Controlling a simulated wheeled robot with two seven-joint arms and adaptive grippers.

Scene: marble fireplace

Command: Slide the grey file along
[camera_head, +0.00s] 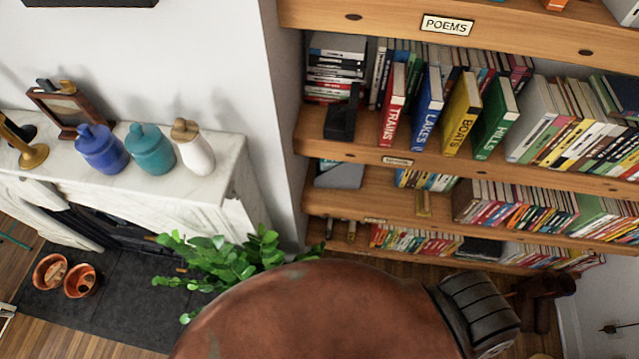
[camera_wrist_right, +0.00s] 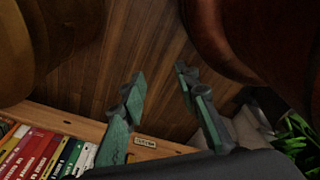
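No label picks out the grey file in the head view. A grey upright volume (camera_head: 533,110) stands right of the green HILLS book on the upper shelf, leaning slightly. A grey flat item (camera_head: 340,175) lies at the left of the shelf below, and a dark block (camera_head: 342,120) stands left of the TRAINS book. I cannot tell which is the file. My right gripper (camera_wrist_right: 160,80) shows in the right wrist view with its two fingers apart and nothing between them, above wooden floor and a shelf edge. My left gripper is not in view.
Several jars stand on the marble mantel (camera_head: 215,185) at left. A green plant (camera_head: 225,255) stands before the shelves. A label reads POEMS (camera_head: 447,24).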

